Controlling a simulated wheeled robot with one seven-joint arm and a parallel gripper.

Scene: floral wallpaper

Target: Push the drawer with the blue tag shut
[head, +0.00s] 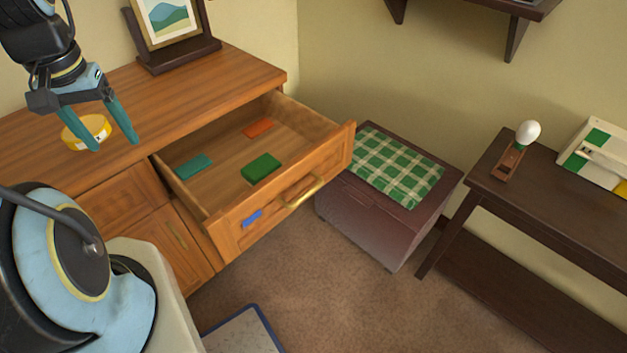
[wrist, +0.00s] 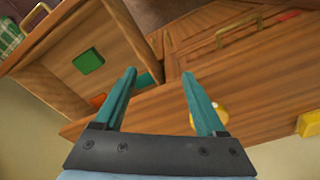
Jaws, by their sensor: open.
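The drawer with the blue tag (head: 253,217) is pulled well out of the wooden dresser (head: 222,84). Its front (head: 287,213) carries a brass handle (head: 301,191). Inside the drawer lie a green block (head: 261,168), a teal piece (head: 193,166) and an orange piece (head: 258,128). In the wrist view the open drawer (wrist: 133,42) is at upper left, with the green block (wrist: 88,61) in it. My gripper (head: 116,146) is open and empty, above the dresser top to the left of the drawer. Its two teal fingers (wrist: 160,88) are apart in the wrist view.
A round yellow tin (head: 86,132) sits on the dresser top near my gripper. A picture frame (head: 169,30) stands at the back. A dark chest (head: 370,222) with a green checked cloth (head: 394,168) stands just right of the drawer. A dark table (head: 560,205) is further right. Carpet shows before the drawer.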

